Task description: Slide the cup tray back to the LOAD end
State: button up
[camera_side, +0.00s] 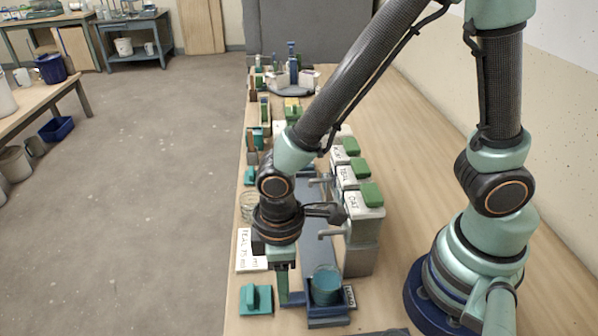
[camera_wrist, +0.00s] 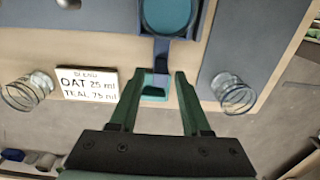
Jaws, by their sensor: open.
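The cup tray (camera_side: 328,322) is a dark blue open box at the near end of a grey-blue track (camera_side: 317,248), beside a LOAD label (camera_side: 350,297). A clear cup (camera_side: 326,287) with teal contents stands in it; the cup also shows at the top of the wrist view (camera_wrist: 168,14). In the side view my gripper (camera_side: 284,296) is low, left of the tray.
Several dispensers with green lids, including one marked OAT (camera_side: 363,208), stand along the track's right side. A recipe card (camera_wrist: 88,97) reads OAT 25 ml, TEAL 75 ml. Empty glasses stand left (camera_wrist: 27,92) and right (camera_wrist: 233,92). A teal block (camera_side: 256,299) sits near the table edge.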

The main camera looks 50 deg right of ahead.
jog(key=shift+r, duration=3.55)
jog(key=w+d+r+m+t, duration=0.2)
jog(key=d+r+m, duration=0.2)
jog(key=d, duration=0.5)
jog(key=w+d+r+m+t, duration=0.2)
jog(key=d+r+m, duration=0.3)
jog(key=d+r, duration=0.3)
jog(key=shift+w+d+r+t, duration=0.25)
jog(key=shift+d+r+t, duration=0.15)
jog(key=shift+d+t, duration=0.5)
jog(key=shift+d, duration=0.1)
